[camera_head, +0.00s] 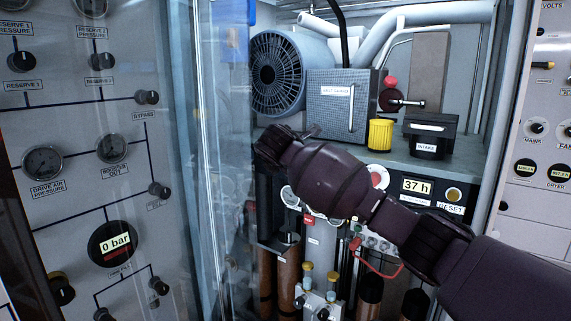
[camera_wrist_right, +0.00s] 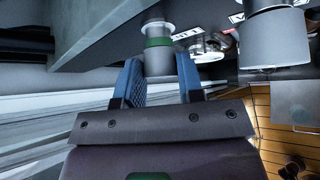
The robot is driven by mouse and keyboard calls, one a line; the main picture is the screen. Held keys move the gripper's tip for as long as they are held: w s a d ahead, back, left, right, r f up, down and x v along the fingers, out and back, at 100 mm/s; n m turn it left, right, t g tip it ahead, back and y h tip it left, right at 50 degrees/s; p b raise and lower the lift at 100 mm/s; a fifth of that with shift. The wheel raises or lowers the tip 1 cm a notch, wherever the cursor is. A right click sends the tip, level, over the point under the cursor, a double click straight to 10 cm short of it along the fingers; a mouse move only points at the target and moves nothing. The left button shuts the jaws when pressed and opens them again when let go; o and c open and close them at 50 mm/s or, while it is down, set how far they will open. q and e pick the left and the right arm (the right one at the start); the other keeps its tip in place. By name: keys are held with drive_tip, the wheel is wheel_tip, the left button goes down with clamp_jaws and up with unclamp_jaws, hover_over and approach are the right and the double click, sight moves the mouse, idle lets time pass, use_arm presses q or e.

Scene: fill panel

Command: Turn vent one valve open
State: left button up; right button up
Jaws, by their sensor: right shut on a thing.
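My right gripper (camera_head: 275,145) reaches in from the right in the head view, its fingers in front of the cabinet below the fan housing. In the right wrist view, my right gripper (camera_wrist_right: 159,68) has its two blue-padded fingers shut on a pale grey round knob with a green band (camera_wrist_right: 158,42). In the head view the hand hides the knob. My left gripper is not in view.
A gauge panel (camera_head: 75,120) with several black knobs stands at the left, beside a clear door edge (camera_head: 205,150). A fan housing (camera_head: 290,72), a yellow cap (camera_head: 380,134) and an intake box (camera_head: 430,135) are on the shelf.

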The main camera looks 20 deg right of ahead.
drive_tip(key=o, duration=0.9)
drive_tip(key=shift+f, duration=0.1)
drive_tip(key=shift+s, duration=0.1)
drive_tip(key=b+v, duration=0.2)
drive_tip(key=v, duration=0.8)
drive_tip(key=shift+s+a+r, duration=0.1)
drive_tip(key=shift+s+r, duration=0.15)
drive_tip(key=shift+s, duration=0.05)
